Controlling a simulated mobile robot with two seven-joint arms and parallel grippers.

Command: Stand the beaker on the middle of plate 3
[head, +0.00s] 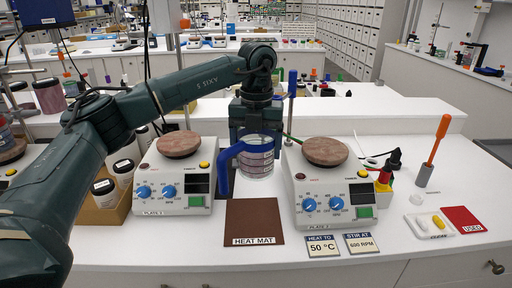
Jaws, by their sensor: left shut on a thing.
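My left gripper (254,145) reaches down from above between two hotplates and is shut on the beaker (257,164). The beaker is clear, with a pinkish content, and looks upright; blue parts cross its front and left side. I cannot tell whether its base touches the bench. The right hotplate, apparently plate 3 (325,152), has a bare round brown top, to the right of the beaker and apart from it. Its front label is small. My right gripper is not in view.
Plate 2 (179,145) stands on the left. A brown heat mat (253,221) lies in front of the beaker. Cards reading 50 °C (322,246) and 600 RPM (361,243) lie before the right hotplate. A blue-topped rod (291,95) rises behind its left edge. A tray (430,226) lies at right.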

